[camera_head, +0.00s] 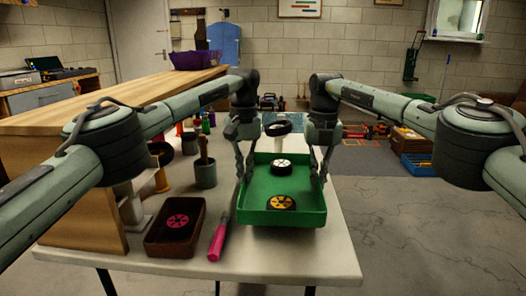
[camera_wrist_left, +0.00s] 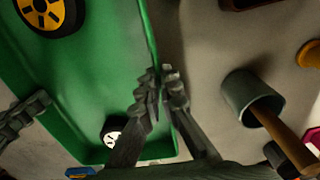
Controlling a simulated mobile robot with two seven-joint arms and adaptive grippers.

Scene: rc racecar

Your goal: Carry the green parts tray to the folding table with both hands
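The green parts tray (camera_head: 262,217) is between my two grippers over the pale table (camera_head: 290,258). I cannot tell whether it rests on the top or hangs just above it. It holds a yellow-rimmed wheel (camera_head: 282,202) and a white-rimmed wheel (camera_head: 282,168). My left gripper (camera_head: 243,172) is at the tray's left wall; in the left wrist view its fingertips (camera_wrist_left: 162,76) are close together, one on each side of the wall. My right gripper (camera_head: 320,172) has its fingers close together at the right wall, seemingly astride it. Which table is the folding table is unclear.
A wooden bench (camera_head: 110,110) borders the left. Open floor (camera_head: 420,220) lies to the right, with crates (camera_head: 415,150) farther back.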

